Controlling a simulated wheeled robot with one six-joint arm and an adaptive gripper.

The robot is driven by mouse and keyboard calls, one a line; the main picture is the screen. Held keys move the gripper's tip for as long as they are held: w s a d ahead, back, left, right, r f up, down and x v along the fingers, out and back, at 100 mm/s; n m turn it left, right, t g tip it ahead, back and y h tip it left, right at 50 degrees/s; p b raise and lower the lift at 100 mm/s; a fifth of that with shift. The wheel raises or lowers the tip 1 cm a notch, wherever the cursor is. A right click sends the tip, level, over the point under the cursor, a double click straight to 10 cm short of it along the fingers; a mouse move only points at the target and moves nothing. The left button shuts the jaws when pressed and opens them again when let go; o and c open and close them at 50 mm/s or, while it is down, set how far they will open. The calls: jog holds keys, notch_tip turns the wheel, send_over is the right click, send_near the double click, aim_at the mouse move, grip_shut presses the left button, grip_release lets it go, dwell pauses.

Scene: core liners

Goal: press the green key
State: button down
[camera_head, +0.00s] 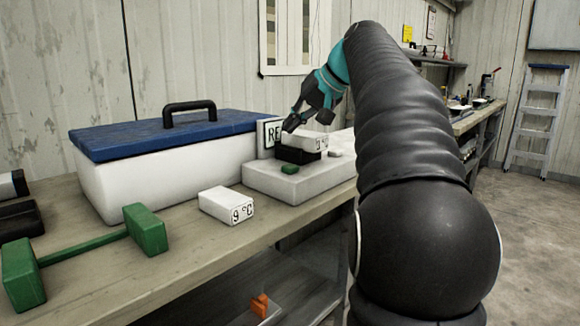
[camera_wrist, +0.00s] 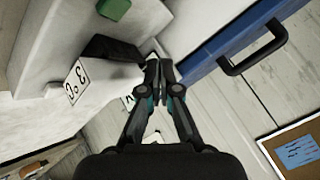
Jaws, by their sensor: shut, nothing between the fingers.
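The green key (camera_head: 289,169) is a small raised block on top of a pale grey slab (camera_head: 262,181), near its front left. It also shows in the wrist view (camera_wrist: 115,9) at the top edge. My gripper (camera_head: 290,123) is shut and empty, with its fingertips together in the wrist view (camera_wrist: 158,75). In the head view it appears above and behind the key, beside a white block (camera_head: 300,138) on a dark base (camera_head: 297,156). The gripper looks apart from the key. The white block's face (camera_wrist: 77,82) reads "3 °C" in the wrist view.
A white cooler (camera_head: 130,180) with a blue lid and black handle stands left of the slab. A white "9 °C" block (camera_head: 227,205) lies in front. A green bar-like object (camera_head: 147,230) is at front left. A partly hidden sign (camera_head: 270,135) stands behind. A small grey key (camera_head: 334,153) sits on the slab.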

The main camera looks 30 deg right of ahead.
aim_at(293, 166)
jog(key=shift+f+b, duration=1.85)
jog(key=shift+f, duration=1.25)
jog(key=shift+f, duration=0.15)
jog(key=shift+f, duration=0.25)
jog(key=shift+f+b, duration=0.55)
jog(key=shift+r, duration=0.15)
jog(key=shift+r+p, duration=0.8)
jog(key=shift+p, duration=0.15)
jog(key=shift+r, duration=0.1)
